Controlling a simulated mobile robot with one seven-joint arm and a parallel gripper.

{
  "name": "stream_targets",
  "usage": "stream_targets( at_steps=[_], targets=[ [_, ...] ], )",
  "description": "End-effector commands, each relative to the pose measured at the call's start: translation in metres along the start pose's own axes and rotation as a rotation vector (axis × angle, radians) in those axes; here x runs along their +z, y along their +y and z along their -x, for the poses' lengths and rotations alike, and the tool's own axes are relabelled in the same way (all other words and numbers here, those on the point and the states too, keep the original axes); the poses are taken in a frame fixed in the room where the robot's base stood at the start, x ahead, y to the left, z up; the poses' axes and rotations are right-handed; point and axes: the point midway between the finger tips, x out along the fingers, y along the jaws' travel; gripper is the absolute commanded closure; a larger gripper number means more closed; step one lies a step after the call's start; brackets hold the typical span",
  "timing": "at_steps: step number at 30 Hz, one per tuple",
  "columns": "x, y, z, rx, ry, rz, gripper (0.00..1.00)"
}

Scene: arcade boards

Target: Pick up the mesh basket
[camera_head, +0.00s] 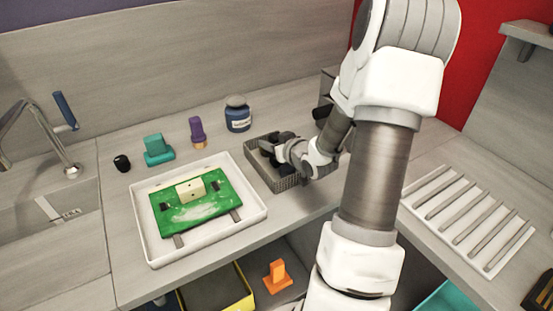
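The mesh basket (287,183) is a grey, shallow, rectangular container on the counter, right of the white tray. My gripper (272,151) is over the basket, at or just above its inside. My arm comes in from the right and covers the basket's right part. Dark shapes show inside the basket near my fingers; I cannot tell whether they are contents or finger parts. Whether the fingers are open or shut, or touch the basket, cannot be made out.
The white tray (258,211) holds a green board (215,212). Behind stand a blue jar (238,118), a purple-topped item (197,131), a teal block (157,150) and a small black item (122,163). A slatted white rack (468,215) lies right. A sink tap (55,135) stands left.

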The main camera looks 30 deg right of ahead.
Motion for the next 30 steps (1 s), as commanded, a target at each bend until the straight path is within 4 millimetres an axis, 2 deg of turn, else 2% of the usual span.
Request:
stream_targets(
  at_steps=[1,6,7,30],
  targets=[
    [0.0000,0.0000,0.0001,0.000,0.000,0.000,0.66],
    [0.0001,0.0000,0.0002,0.000,0.000,0.000,0.97],
    [0.0001,0.0000,0.0002,0.000,0.000,0.000,1.00],
    [0.0003,0.0001,0.0003,0.000,-0.001,0.000,1.00]
  ],
)
